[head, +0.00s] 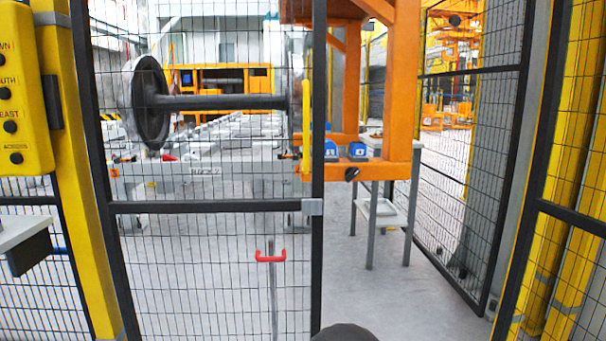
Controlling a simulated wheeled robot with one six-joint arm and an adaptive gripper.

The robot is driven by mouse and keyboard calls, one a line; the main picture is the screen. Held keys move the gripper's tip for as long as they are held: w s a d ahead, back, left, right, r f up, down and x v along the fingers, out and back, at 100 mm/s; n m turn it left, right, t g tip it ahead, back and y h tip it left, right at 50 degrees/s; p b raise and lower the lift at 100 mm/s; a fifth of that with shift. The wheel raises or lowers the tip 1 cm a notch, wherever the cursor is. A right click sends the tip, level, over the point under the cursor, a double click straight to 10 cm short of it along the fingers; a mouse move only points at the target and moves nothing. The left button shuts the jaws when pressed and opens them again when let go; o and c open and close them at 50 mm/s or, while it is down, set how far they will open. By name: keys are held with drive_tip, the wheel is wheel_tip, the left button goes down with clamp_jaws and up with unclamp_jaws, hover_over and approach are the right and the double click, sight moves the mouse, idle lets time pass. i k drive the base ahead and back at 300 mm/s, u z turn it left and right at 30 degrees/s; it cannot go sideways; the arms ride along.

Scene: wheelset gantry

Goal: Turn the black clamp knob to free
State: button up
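A small black knob (352,174) sits low on the orange frame (402,110), at the lower edge of its crossbar, past the mesh fence. It is small in the head view, and I cannot tell which way it is turned. It looks like the clamp knob, but no label on it can be read. My gripper is not in view. Only a dark rounded shape, perhaps part of my arm, shows at the bottom edge.
Another mesh panel (470,150) bounds the right. A grey table (378,208) stands behind the orange frame; a wheelset (215,102) is behind the mesh.

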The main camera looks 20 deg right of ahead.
sight(351, 173)
drive_tip(key=u, duration=0.1)
drive_tip(key=i, duration=0.95)
drive_tip(key=z, duration=0.35)
